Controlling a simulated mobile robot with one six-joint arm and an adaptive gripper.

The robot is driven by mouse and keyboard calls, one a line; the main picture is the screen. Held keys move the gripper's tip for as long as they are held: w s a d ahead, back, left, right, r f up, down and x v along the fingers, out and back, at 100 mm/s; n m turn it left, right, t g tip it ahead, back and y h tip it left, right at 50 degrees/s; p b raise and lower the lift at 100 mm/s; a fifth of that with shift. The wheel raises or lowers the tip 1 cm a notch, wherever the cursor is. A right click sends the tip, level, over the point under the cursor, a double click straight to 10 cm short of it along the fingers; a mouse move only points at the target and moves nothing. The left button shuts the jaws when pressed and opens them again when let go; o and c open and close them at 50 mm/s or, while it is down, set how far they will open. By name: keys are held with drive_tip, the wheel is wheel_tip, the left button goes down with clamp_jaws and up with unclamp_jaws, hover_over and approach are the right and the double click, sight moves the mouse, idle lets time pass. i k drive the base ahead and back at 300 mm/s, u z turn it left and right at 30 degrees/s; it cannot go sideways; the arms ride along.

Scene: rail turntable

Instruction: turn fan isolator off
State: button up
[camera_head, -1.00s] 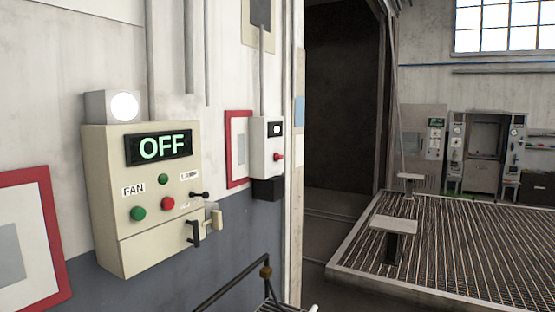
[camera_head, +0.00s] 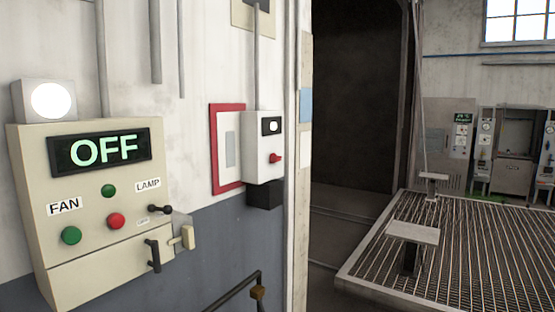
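A cream control box (camera_head: 90,225) labelled FAN and LAMP hangs on the wall at the left. Its display (camera_head: 100,150) reads OFF in green. It has two green buttons (camera_head: 71,235), a red button (camera_head: 116,221), a small black toggle (camera_head: 160,209) and a black handle (camera_head: 153,256). A cream lever piece (camera_head: 187,237) sticks out at its right side. Further along the wall is a smaller white box (camera_head: 262,155) with a red knob (camera_head: 275,158) and a dark window. No readable label shows which is the fan isolator. My gripper is not in view.
A lit white lamp (camera_head: 50,101) sits on the cream box. A red-framed panel (camera_head: 227,180) is beside the white box. A dark rail (camera_head: 240,290) is at the bottom. A dark doorway (camera_head: 355,110) and a grated platform (camera_head: 460,255) lie to the right.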

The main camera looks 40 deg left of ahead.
sight(273, 158)
drive_tip(key=u, duration=0.05)
drive_tip(key=i, duration=0.75)
drive_tip(key=u, duration=0.8)
drive_tip(key=i, duration=0.8)
drive_tip(key=u, duration=0.45)
